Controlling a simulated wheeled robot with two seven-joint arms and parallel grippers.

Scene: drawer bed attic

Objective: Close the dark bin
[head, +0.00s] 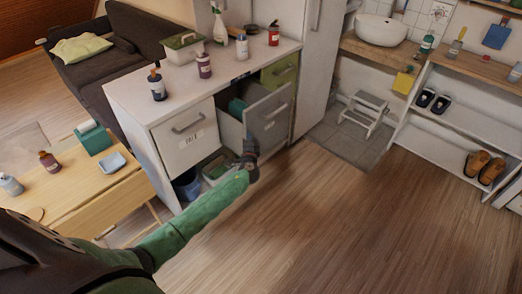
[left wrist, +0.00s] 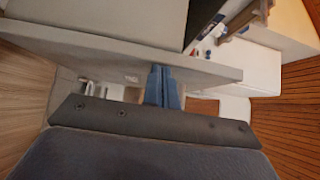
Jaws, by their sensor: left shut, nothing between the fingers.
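The dark bin looks to be the grey drawer (head: 270,118) in the white cabinet. It stands pulled out, with its grey front facing the room and its inside partly visible. My left gripper (head: 250,143) is in front of the cabinet, low and near the left edge of that front. In the left wrist view my left gripper's blue fingers (left wrist: 163,86) are shut and empty. They point at a grey panel (left wrist: 100,50), probably the drawer's front; I cannot tell whether they touch it. My right gripper is in neither view.
A closed white drawer front (head: 185,135) is to the left, a green one (head: 280,72) behind right. Bottles and a caddy (head: 184,47) stand on the cabinet top (head: 130,90). A wooden table (head: 85,190) is at left. The wooden floor (head: 330,215) is clear.

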